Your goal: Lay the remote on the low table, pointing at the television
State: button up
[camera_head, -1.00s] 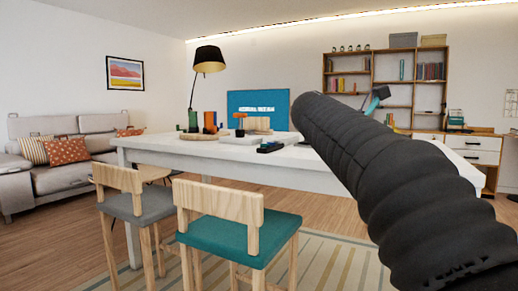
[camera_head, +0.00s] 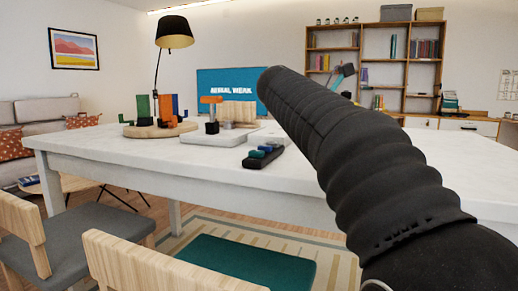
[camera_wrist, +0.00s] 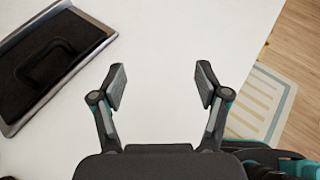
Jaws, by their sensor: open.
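I cannot make out the remote in either view. The television (camera_head: 220,82), a blue screen with white lettering, stands beyond the white table, left of my arm. A low table with a wooden top (camera_head: 52,184) shows at the far left, partly hidden behind the white table and a chair. My gripper (camera_wrist: 160,86) is open and empty in the wrist view, over the bare white table top. A dark grey tray-like thing with a black handle shape (camera_wrist: 50,62) lies to its upper left, apart from the fingers.
An arc lamp (camera_head: 174,32) rises behind.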

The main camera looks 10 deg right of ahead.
jog(key=w+a+r+n+t+y+p, duration=0.1)
jog(key=w+a+r+n+y+p, duration=0.3)
jog(key=w+a, duration=0.4)
jog(key=n+t+y+p, duration=0.1)
jog(key=n+y+p, duration=0.2)
jog(key=n+y, duration=0.35)
send_near(265, 148)
jog(key=shift+t, duration=0.3)
jog(key=shift+b+x, duration=0.4)
jog(key=shift+x, duration=5)
jog(key=shift+w, duration=0.15)
jog(key=shift+r, duration=0.1)
jog(key=c, duration=1.5)
